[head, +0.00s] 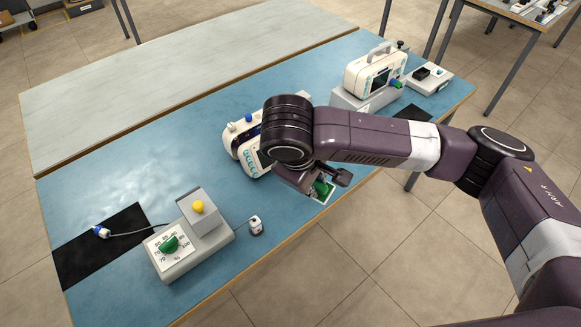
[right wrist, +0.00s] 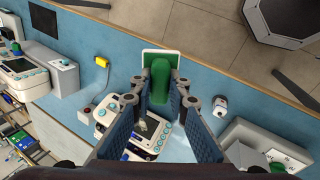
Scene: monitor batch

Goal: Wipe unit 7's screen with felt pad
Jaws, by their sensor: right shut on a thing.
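My right gripper (head: 318,184) is shut on the green handle of the felt pad (head: 324,190), whose flat side shows a white edge. In the right wrist view the pad (right wrist: 160,80) sits between both fingers of the gripper (right wrist: 161,92). A white monitor (head: 237,142) stands mid-table, partly hidden behind my right arm; the pad is in front and to the right of it. Its screen shows in the right wrist view (right wrist: 142,125), partly covered by the fingers. A second white monitor (head: 375,70) stands further back. I cannot read which is unit 7. My left gripper is out of view.
A grey box with a green dial (head: 170,243) and a yellow button stands at the front left, beside a black mat (head: 85,262). A small white clip (head: 256,225) lies near the table edge. A small grey device (head: 428,78) stands at the far right. The grey tabletop (head: 180,70) is bare.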

